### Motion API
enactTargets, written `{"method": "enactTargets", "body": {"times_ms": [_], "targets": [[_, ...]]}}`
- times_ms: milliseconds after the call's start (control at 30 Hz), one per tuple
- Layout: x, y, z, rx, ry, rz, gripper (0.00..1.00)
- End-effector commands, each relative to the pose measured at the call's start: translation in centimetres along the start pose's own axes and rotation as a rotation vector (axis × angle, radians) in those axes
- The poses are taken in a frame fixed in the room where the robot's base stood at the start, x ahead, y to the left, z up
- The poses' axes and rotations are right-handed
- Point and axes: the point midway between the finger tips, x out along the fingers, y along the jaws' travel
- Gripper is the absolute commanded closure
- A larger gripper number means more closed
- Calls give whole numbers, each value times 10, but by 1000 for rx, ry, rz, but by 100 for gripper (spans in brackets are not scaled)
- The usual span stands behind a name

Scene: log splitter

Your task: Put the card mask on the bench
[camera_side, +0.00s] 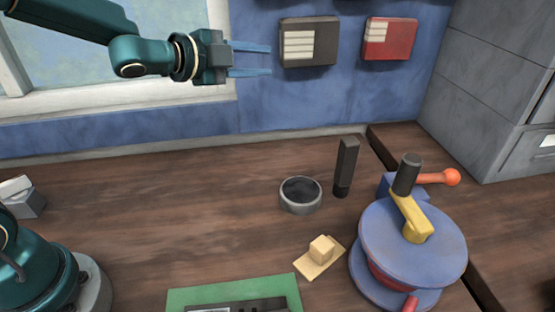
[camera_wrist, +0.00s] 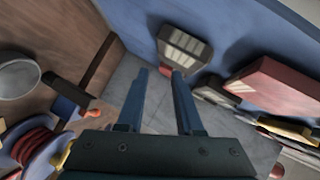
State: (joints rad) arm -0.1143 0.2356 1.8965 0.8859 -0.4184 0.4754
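The tan card mask (camera_side: 312,268) appears to be the flat square piece with a small block on top. It lies flat on the wooden bench (camera_side: 150,205), between the dark round bowl and the blue round machine in the side view. I cannot make it out in the wrist view. My gripper (camera_side: 268,60) is high above the bench at the upper left, in front of the wall, far from the card mask. Its two blue fingers point right and are apart with nothing between them. They also show apart in the wrist view (camera_wrist: 160,75).
A dark bowl (camera_side: 300,203) and an upright black post (camera_side: 346,168) stand mid-bench. The blue round machine (camera_side: 440,255) with an orange-knobbed lever is at right. A green mat (camera_side: 190,297) lies in front. Grey and red boxes hang on the wall. The bench's left-centre is clear.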

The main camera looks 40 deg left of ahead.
Motion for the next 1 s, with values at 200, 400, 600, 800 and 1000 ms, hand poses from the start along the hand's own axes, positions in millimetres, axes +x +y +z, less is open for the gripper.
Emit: {"method": "enactTargets", "body": {"times_ms": [200,400,600,800,1000], "targets": [[-80,4,27,-442,-352,13,65],[-162,62,27,-877,-602,115,65],[-223,124,5,-1184,-757,263,65],[-246,149,-8,-1289,-815,342,65],[-246,150,-8,-1293,-819,346,65]]}}
